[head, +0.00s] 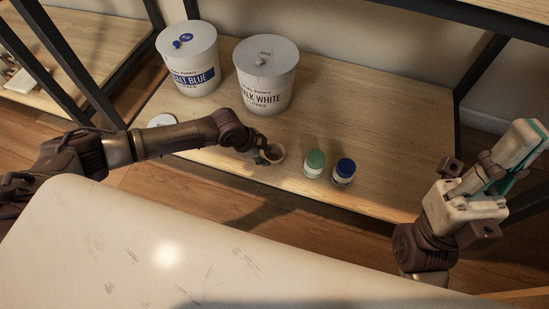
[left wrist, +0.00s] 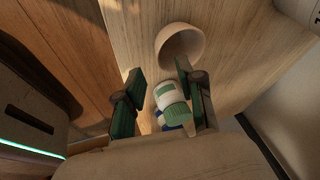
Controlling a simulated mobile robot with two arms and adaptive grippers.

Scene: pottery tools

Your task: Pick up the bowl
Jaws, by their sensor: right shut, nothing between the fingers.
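The small beige bowl (head: 276,151) is on the lower wooden shelf, left of the green-lidded jar. In the left wrist view the bowl (left wrist: 185,42) shows its open, shaded inside. My left gripper (head: 262,157) is at the bowl's left side and hides part of it. In the left wrist view its two green-padded fingers (left wrist: 158,72) are apart. One fingertip overlaps the bowl's rim in the picture; I cannot tell whether it touches or reaches inside. My right gripper (head: 531,138) is shut and empty, raised at the far right, away from the bowl.
A green-lidded jar (head: 314,163) and a blue-lidded jar (head: 343,172) stand close on the right. Two large buckets, cobalt blue (head: 190,62) and chalk white (head: 266,78), stand behind. A white disc (head: 161,120) lies left. Black shelf posts flank the shelf; its right part is clear.

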